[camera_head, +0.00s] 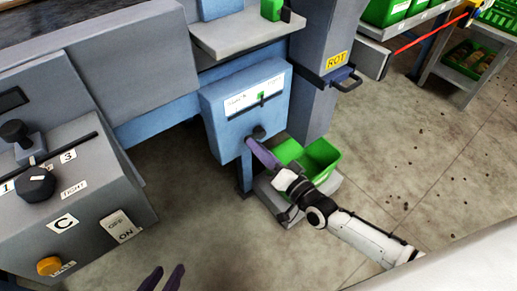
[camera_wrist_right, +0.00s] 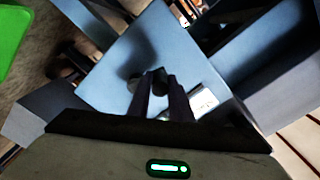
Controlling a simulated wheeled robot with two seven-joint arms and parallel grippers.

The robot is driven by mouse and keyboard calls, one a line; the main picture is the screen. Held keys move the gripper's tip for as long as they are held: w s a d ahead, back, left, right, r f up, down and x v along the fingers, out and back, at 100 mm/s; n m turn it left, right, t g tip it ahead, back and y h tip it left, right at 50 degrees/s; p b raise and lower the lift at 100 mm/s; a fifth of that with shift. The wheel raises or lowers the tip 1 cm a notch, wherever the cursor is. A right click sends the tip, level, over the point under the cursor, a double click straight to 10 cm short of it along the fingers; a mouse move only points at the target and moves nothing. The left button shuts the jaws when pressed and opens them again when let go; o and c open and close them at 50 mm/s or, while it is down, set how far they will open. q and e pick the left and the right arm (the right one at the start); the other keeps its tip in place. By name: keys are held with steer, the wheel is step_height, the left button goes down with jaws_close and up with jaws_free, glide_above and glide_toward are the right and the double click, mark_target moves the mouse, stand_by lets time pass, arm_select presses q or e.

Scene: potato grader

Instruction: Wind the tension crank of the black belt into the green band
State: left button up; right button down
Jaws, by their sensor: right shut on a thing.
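The blue tension box (camera_head: 224,134) stands in the middle of the head view. Its white gauge (camera_head: 243,105) has a dark slot and a small green band (camera_head: 261,95); the pointer is too small to read for certain. The dark crank (camera_head: 258,132) is on the box's front below the gauge. My right gripper (camera_head: 254,146) reaches it from the lower right, its purple fingers shut on the crank. In the right wrist view, the fingers close around the black crank handle (camera_wrist_right: 158,76) against the blue face. My left gripper (camera_head: 164,277) is empty, fingers apart, at the bottom edge. The black belt is not clearly seen.
A green bin (camera_head: 320,160) stands beside my right forearm. A grey control box (camera_head: 75,190) with knobs and switches fills the left. A grey post with a ROT label (camera_head: 337,60) and dark handle (camera_head: 346,80) rises right of the gauge. Floor at right is mostly clear.

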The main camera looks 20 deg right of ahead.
stand_by(0.5)
steer(key=c, duration=1.6)
jaws_free()
arm_select(q)
steer(key=shift+d+r, duration=0.1)
